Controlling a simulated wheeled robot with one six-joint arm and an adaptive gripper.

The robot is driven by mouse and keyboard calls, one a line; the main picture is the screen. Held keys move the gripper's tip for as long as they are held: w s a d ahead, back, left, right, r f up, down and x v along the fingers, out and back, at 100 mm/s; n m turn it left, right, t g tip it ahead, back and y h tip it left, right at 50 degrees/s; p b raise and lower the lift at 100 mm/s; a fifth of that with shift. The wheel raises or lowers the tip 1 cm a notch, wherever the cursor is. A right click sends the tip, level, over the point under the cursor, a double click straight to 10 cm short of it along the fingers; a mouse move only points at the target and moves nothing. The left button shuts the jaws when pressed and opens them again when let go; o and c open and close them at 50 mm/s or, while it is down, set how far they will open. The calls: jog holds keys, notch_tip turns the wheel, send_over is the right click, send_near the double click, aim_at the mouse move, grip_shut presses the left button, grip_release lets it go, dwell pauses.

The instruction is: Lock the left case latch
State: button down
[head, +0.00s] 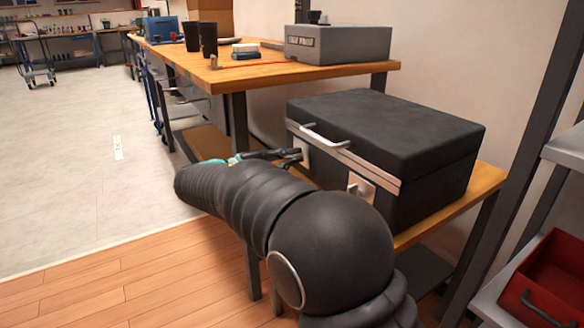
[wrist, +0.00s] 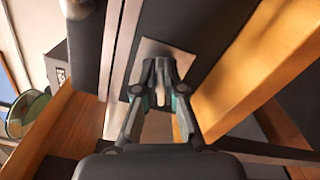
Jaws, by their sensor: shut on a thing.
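The black case (head: 395,145) stands closed on the wooden bench, with a silver band along its front edge. The left latch (head: 302,146) is a pale plate on the case front, partly hidden by my gripper. The latch plate also shows in the wrist view (wrist: 178,60), behind the fingertips. My gripper (head: 297,156) reaches it from the left. In the wrist view, my gripper (wrist: 160,92) has its fingers nearly together, with a small light latch piece (wrist: 160,98) between them. The right latch (head: 360,188) is in plain view with a small knob.
The case's handle (head: 325,138) sticks out close to my gripper. The bench (head: 455,213) has a narrow bare strip in front of the case. A higher table (head: 270,76) with a grey box stands behind. A red bin (head: 552,285) sits on a shelf at right.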

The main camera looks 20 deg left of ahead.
jog(key=shift+d+f+m+b, duration=0.15)
jog(key=shift+m+b, duration=0.3)
jog(key=shift+m, duration=0.65)
jog(key=shift+a+f+m+b, duration=0.15)
jog(key=shift+m+b, duration=0.3)
jog(key=shift+m, duration=0.65)
jog(key=shift+d, duration=0.1)
jog(key=c, duration=1.3)
grip_release()
jog(key=shift+s, duration=0.1)
jog(key=shift+s+a, duration=0.25)
jog(key=shift+a, duration=0.1)
jog(key=v, duration=1.1)
